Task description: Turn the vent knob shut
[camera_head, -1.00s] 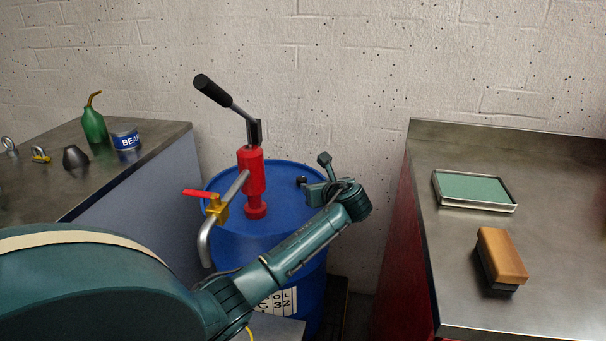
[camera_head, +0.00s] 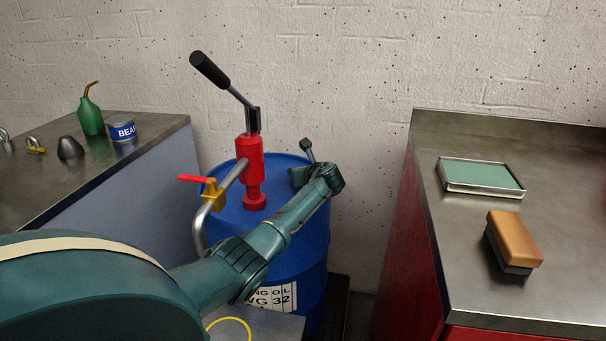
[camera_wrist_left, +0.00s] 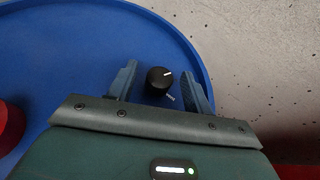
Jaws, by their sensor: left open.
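The vent knob (camera_wrist_left: 159,81) is a black round knob with a white line on its top, on the lid of the blue drum (camera_head: 225,178). A short white mark shows on the lid beside it. In the left wrist view the knob sits between the two fingers of my left gripper (camera_wrist_left: 160,84), which are open with a gap on both sides. In the head view my left gripper (camera_head: 303,165) is over the right part of the drum lid and hides the knob. My right gripper is not in view.
A red hand pump (camera_head: 250,160) with a long lever and a yellow valve (camera_head: 212,194) stands on the lid, left of my left gripper. A red cabinet (camera_head: 405,240) with a metal top stands at right. A bench (camera_head: 100,185) stands at left.

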